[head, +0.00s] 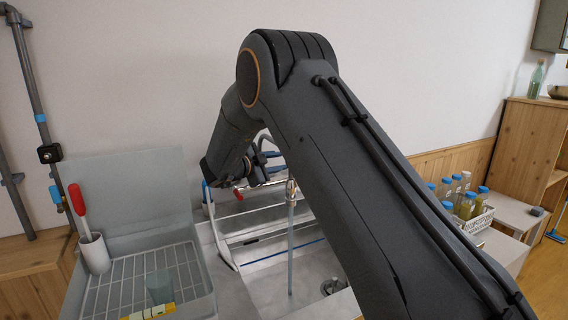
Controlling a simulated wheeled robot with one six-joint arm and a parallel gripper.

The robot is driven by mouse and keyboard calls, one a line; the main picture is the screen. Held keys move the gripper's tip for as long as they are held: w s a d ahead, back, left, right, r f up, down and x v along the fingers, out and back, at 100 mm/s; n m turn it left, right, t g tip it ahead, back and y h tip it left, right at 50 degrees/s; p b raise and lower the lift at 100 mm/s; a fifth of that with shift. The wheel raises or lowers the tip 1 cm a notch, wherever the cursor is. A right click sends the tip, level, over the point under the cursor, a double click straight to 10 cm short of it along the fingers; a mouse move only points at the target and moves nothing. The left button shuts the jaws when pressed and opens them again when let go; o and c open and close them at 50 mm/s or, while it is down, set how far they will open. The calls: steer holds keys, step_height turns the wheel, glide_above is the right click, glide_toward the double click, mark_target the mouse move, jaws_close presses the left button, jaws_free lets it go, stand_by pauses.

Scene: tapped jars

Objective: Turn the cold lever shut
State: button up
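My gripper (262,174) is at the end of my dark arm, over the back of the sink beside the tap. It is small and partly hidden by my wrist, so its opening is not clear. The tap spout (291,186) shows just right of it, with a pale stream of water (290,250) running down into the sink (262,285). A small red lever-like piece (238,194) shows below my wrist. A small bluish piece (247,164) shows close to my gripper; I cannot tell whether it is the cold lever or whether they touch.
A red-handled tool (78,199) stands in a white holder (95,253). Pipes (38,110) run up the left wall. Several blue-capped bottles (466,206) stand in a white basket (478,222) at the right.

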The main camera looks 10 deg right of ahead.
steer(key=w+d+f+m+g+h+b, duration=0.1)
steer(key=w+d+f+m+g, duration=0.1)
steer(key=d, duration=0.6)
steer(key=shift+w+f+h+b, duration=0.3)
steer(key=shift+f+h+b, duration=0.1)
steer(key=shift+f, duration=0.1)
stand_by(0.6)
